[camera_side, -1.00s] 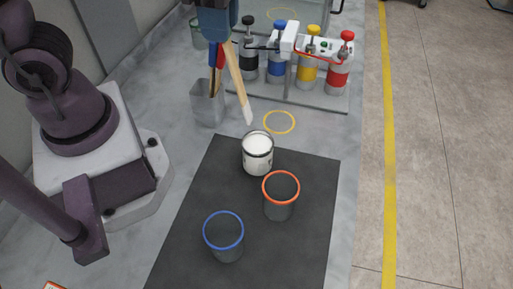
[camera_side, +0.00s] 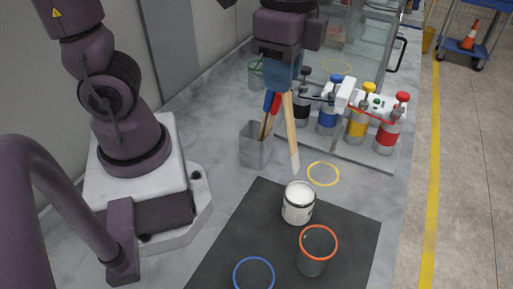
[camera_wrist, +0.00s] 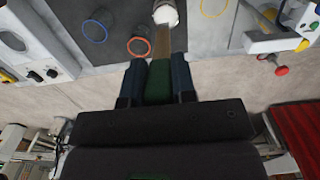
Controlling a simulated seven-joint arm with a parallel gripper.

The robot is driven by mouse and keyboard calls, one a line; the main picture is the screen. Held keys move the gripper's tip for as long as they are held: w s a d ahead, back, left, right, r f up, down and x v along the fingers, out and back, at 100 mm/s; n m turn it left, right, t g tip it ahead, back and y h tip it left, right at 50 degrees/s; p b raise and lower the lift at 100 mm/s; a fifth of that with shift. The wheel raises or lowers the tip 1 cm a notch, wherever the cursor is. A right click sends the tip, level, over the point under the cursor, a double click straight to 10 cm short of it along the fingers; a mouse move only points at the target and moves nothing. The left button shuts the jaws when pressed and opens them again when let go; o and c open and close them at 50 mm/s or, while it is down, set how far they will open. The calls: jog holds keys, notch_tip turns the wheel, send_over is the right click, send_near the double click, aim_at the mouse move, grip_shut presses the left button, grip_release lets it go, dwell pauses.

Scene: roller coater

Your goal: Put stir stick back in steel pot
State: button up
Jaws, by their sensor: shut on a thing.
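My gripper (camera_side: 284,82) is shut on the stir stick (camera_side: 291,130), a flat wooden stick with a whitish lower end. The stick hangs nearly upright in the side view, its lower end just above and behind the white paint can (camera_side: 298,205). In the wrist view, the stick (camera_wrist: 164,42) extends from between my fingers (camera_wrist: 157,80) toward the can (camera_wrist: 166,14). The steel pot (camera_side: 256,150), a square grey container, stands left of the stick. It holds tools with red and blue handles (camera_side: 271,102), which partly overlap my gripper in the side view.
An orange-rimmed cup (camera_side: 318,245) and a blue-rimmed cup (camera_side: 254,275) stand on the dark mat (camera_side: 225,265). A yellow ring (camera_side: 323,174) marks the bench behind the can. Several coloured-cap bottles (camera_side: 360,123) stand at the back right. Bare bench lies between pot and mat.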

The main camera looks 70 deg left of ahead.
jog(key=shift+r, duration=0.1)
jog(key=shift+y, duration=0.3)
notch_tip(320, 180, up, 13)
jog(key=shift+f, duration=0.15)
jog(key=a+g, duration=0.1)
jog(key=a, duration=1.5)
notch_tip(320, 180, down, 11)
jog(key=y, duration=0.1)
jog(key=shift+s+f+g, duration=0.15)
jog(key=shift+f+g, duration=0.05)
jog(key=shift+g, duration=0.1)
jog(key=w+d+x, duration=0.1)
jog(key=x, duration=0.8)
jog(key=shift+w+d+f, duration=0.2)
jog(key=shift+d+f, duration=0.05)
jog(key=shift+f, duration=0.4)
